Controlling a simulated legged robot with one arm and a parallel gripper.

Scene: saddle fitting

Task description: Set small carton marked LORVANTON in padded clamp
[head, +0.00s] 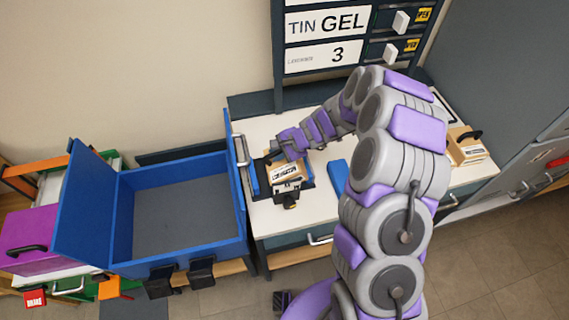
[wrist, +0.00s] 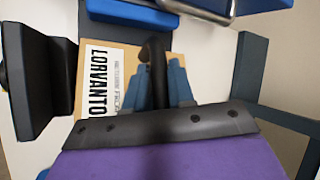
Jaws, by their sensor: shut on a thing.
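The small tan carton (wrist: 128,62) has a white label reading LORVANTO, the rest hidden, and a black handle (wrist: 155,68). My gripper (wrist: 165,90) is shut on the carton, with its fingers at the handle. In the head view my gripper (head: 278,154) comes in from above at the back of the carton (head: 287,172). The carton is slightly tilted in that picture, over the dark padded clamp (head: 290,198) on the white table. A dark clamp block (wrist: 42,75) shows close beside the label. I cannot tell whether the carton rests in the clamp.
A blue open bin (head: 185,255) stands left of the white table (head: 325,218). A blue block (head: 337,174) lies right of the clamp. Another carton with a black handle (head: 466,148) is at the table's right. A dark drawer cabinet (head: 345,40) stands behind.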

